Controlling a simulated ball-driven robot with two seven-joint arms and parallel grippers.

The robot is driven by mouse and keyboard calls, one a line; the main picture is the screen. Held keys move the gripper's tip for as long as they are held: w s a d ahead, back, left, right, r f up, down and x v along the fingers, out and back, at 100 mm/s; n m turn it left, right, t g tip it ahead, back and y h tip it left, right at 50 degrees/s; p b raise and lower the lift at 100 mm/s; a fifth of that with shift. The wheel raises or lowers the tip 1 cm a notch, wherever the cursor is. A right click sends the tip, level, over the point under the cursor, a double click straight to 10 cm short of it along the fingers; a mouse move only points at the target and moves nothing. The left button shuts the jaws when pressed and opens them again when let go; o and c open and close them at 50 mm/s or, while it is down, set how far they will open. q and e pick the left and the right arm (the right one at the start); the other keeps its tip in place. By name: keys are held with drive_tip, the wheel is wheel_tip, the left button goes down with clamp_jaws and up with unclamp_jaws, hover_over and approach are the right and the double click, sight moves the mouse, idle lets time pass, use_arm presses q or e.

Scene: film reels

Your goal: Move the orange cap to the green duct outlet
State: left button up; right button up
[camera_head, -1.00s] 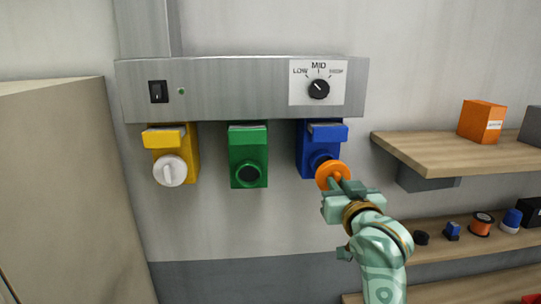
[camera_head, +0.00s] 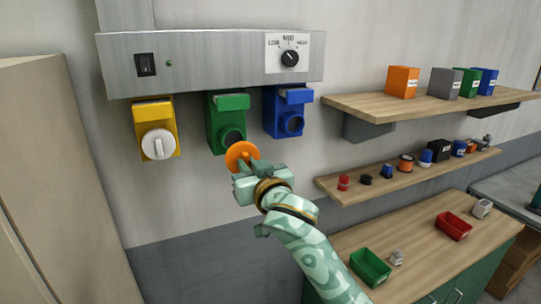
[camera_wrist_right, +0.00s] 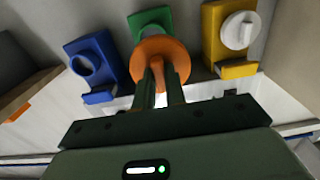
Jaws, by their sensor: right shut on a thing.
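The orange cap (camera_head: 242,155) is held in my right gripper (camera_head: 249,167), just below and slightly right of the green duct outlet (camera_head: 227,122) in the head view. The green outlet's round opening shows uncovered in the head view. In the right wrist view the orange cap (camera_wrist_right: 160,57) sits between the two fingers of my right gripper (camera_wrist_right: 161,80) and partly covers the green outlet (camera_wrist_right: 151,20) behind it. Whether the cap touches the outlet I cannot tell. My left gripper is not in view.
The blue outlet (camera_head: 285,112) on the right has an open round mouth. The yellow outlet (camera_head: 155,130) on the left carries a white cap (camera_head: 159,144). A metal panel (camera_head: 210,62) runs above them. Shelves (camera_head: 420,106) with boxes and a workbench (camera_head: 345,240) stand at the right.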

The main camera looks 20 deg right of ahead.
sight(234, 141)
drive_tip(key=w, duration=0.1)
drive_tip(key=w+d+b, duration=0.1)
drive_tip(key=w+d+f+b, duration=0.1)
drive_tip(key=shift+w, duration=0.25)
drive_tip(key=shift+w+a+r+b, duration=0.1)
drive_tip(key=shift+w+a+b, duration=0.2)
drive_tip(key=shift+w, duration=0.25)
drive_tip(key=shift+w+a+r+b, duration=0.1)
drive_tip(key=shift+w+a+b, duration=0.2)
drive_tip(key=shift+w, duration=0.25)
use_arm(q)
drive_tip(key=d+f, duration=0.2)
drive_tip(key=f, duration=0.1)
use_arm(e)
drive_tip(key=w, duration=0.4)
drive_tip(key=shift+w+r, duration=0.1)
drive_tip(key=shift+w, duration=0.05)
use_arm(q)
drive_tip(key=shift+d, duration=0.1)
use_arm(e)
drive_tip(key=shift+d, duration=0.15)
drive_tip(key=shift+w, duration=1.3)
